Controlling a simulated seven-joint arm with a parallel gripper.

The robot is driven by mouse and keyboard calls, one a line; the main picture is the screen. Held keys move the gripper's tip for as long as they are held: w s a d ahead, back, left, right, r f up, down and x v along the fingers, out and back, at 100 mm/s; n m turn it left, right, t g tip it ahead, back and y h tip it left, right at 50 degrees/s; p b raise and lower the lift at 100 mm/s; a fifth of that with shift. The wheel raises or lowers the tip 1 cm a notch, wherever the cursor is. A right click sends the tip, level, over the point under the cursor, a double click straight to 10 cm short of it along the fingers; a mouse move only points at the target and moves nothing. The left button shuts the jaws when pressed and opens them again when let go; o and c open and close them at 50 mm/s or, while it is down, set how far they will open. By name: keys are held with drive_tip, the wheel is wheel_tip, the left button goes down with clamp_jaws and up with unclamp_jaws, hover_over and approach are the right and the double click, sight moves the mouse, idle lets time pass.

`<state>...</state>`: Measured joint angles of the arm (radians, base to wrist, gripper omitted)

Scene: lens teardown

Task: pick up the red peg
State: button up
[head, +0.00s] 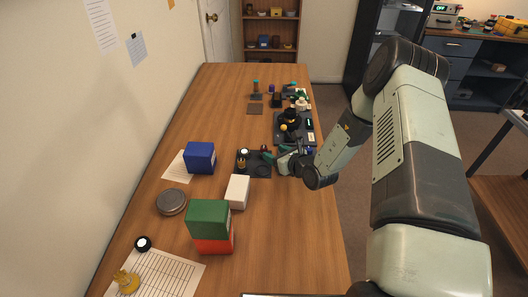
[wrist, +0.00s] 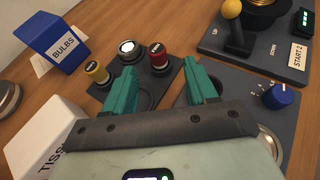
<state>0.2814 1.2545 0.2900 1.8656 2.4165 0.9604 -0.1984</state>
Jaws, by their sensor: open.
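The red peg (wrist: 159,57) stands upright on a dark panel (wrist: 127,70) in the wrist view, with a small label near its top. In the head view the red peg (head: 264,148) is a small dark red spot at the panel's far right, close to my gripper. My gripper (wrist: 158,75) is open, with its two teal fingers apart and nothing between them. The peg appears between the fingertips in the picture, a little beyond them; it is not held. In the head view my gripper (head: 269,157) is over the panel's right side.
A yellow peg (wrist: 97,72) and a white round button (wrist: 127,48) share the panel. A blue bulbs box (wrist: 62,45) and a white tissue box (wrist: 40,140) stand left. A blue knob (wrist: 279,96) and a lever unit (wrist: 236,40) are at right.

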sight(266, 149)
drive_tip(key=x, duration=0.5)
drive_tip(key=shift+w+a, duration=0.2)
drive_tip(key=shift+a, duration=0.15)
drive_tip(key=shift+c, duration=0.3)
clamp_jaws()
drive_tip(key=shift+r, duration=0.1)
